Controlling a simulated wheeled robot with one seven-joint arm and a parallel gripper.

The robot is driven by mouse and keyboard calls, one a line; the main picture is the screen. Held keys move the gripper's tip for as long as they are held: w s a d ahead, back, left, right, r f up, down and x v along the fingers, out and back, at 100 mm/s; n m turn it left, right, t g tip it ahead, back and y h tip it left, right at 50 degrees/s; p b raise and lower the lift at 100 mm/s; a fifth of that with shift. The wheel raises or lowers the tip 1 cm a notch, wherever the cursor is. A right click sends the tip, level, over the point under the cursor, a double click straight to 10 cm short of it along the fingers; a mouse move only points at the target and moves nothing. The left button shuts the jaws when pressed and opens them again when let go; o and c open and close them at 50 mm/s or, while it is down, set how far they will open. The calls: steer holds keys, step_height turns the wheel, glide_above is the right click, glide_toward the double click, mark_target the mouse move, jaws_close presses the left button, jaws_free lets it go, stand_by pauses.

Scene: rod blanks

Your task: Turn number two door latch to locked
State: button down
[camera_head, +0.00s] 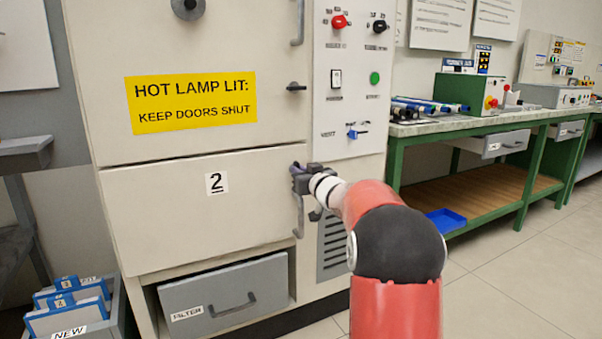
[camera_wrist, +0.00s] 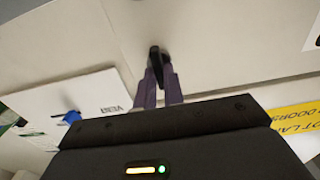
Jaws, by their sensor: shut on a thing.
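The number two door (camera_head: 150,225) is the lower cream cabinet door, marked with a "2" label (camera_head: 217,183), and it looks closed. Its latch, a small black lever (camera_wrist: 155,53), shows between the purple fingertips in the wrist view. My gripper (camera_head: 298,174) is at the door's upper right edge, shut on this latch; the fingers also show in the wrist view (camera_wrist: 158,82). In the head view my gripper hides the latch, and I cannot tell its turn there. No lock markings are readable beside it.
The upper door (camera_head: 200,60) bears a yellow warning sign (camera_head: 192,101) and its own black latch (camera_head: 296,87), lying level. A door handle (camera_head: 298,217) hangs just below my gripper. The vent switch (camera_head: 357,131) is on the panel to the right. Open floor lies right.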

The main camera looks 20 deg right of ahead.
steer(key=shift+n, duration=0.3)
steer(key=n+b, duration=0.1)
steer(key=n, duration=0.3)
steer(key=shift+a, duration=0.15)
steer(key=n+b, duration=0.2)
steer(key=n, duration=0.3)
steer(key=shift+f, duration=0.2)
steer(key=n+b, duration=0.1)
steer(key=n, duration=0.3)
steer(key=shift+a+b, duration=0.15)
steer(key=shift+b, duration=0.15)
steer(key=shift+n, duration=2.1)
steer(key=shift+f, duration=0.1)
steer(key=c, duration=1.5)
jaws_free()
